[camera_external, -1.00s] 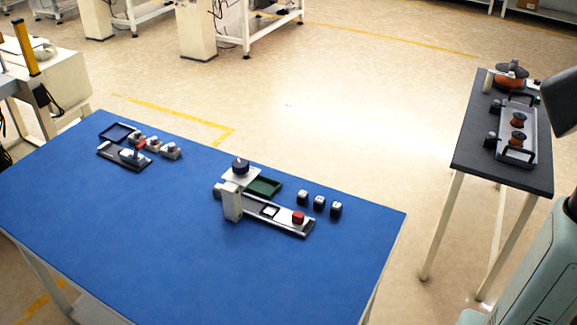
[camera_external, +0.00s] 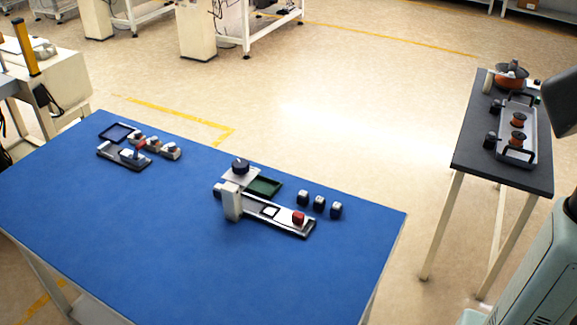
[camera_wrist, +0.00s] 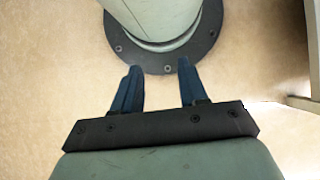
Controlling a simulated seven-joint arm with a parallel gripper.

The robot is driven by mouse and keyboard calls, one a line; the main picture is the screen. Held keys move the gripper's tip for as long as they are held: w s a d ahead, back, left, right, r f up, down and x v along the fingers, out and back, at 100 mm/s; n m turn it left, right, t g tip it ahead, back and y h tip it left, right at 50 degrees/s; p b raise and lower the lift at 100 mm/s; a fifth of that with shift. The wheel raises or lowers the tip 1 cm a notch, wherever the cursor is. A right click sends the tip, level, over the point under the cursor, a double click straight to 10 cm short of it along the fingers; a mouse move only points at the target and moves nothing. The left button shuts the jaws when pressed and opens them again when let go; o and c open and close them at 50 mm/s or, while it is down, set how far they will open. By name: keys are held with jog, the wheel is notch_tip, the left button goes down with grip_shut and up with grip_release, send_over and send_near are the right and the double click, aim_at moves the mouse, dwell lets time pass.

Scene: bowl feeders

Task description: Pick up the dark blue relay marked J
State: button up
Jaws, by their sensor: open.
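The fingers are not visible in the external view.
Beside the blocks is a long fixture with a red knob (camera_external: 298,218), a white post (camera_external: 232,203), a black knob (camera_external: 240,166) and a green tray (camera_external: 264,187). Another station with blocks (camera_external: 154,145) sits at left.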

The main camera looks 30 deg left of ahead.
dwell(0.5)
jog(key=o, duration=0.4)
